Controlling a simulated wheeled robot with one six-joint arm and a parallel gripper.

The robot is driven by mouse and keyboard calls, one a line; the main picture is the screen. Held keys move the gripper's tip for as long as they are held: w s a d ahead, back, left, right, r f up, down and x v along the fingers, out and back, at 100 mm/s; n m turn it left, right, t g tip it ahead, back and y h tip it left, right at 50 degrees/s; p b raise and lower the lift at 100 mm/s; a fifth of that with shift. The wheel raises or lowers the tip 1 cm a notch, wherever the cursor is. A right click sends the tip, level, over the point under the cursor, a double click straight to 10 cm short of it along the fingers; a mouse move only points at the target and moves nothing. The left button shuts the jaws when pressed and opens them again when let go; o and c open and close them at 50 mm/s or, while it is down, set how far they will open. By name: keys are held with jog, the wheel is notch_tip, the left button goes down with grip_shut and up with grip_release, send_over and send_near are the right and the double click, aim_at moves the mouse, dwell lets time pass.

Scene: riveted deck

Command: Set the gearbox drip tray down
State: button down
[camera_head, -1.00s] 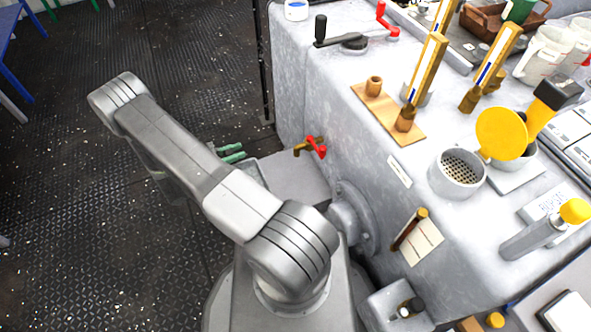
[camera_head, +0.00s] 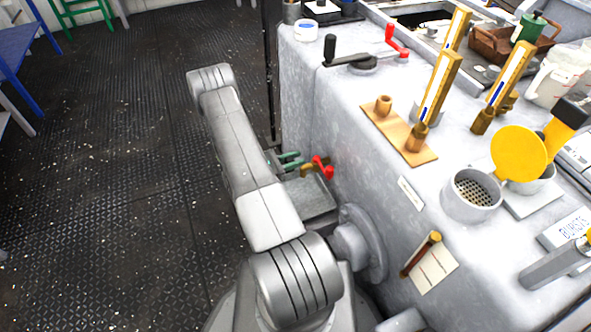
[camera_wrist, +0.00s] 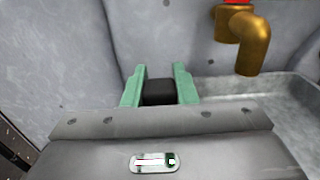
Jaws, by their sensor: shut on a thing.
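The gearbox drip tray (camera_head: 312,204) is a shallow grey metal pan, partly hidden behind my arm in the head view. It lies low beside the gearbox casing, beneath the brass tap (camera_head: 310,169) with a red handle. The tray also shows at the right of the wrist view (camera_wrist: 275,98), below the tap's spout (camera_wrist: 252,45). My gripper (camera_head: 287,160) has green fingers. In the wrist view its fingers (camera_wrist: 158,90) are closed on a black block at the tray's left end. I cannot tell whether the tray's underside touches a support.
The pale grey gearbox casing (camera_head: 345,120) stands close on the right. A wooden rack (camera_head: 399,137), a yellow-lidded strainer cup (camera_head: 472,196) and a black crank (camera_head: 350,62) are on its top. Open dark deck (camera_head: 110,170) lies left. A blue bench (camera_head: 18,55) stands far left.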

aim_at(301, 188)
notch_tip(301, 188, down, 4)
jog(key=shift+r+b, duration=0.1)
jog(key=shift+b, duration=0.55)
jog(key=shift+w+d+f, duration=0.1)
jog(key=shift+d+f, duration=0.1)
jog(key=shift+d, duration=0.05)
jog(key=shift+f+b, duration=0.2)
jog(key=shift+b, duration=0.1)
jog(key=c, duration=1.2)
grip_release()
jog(key=shift+o, duration=0.2)
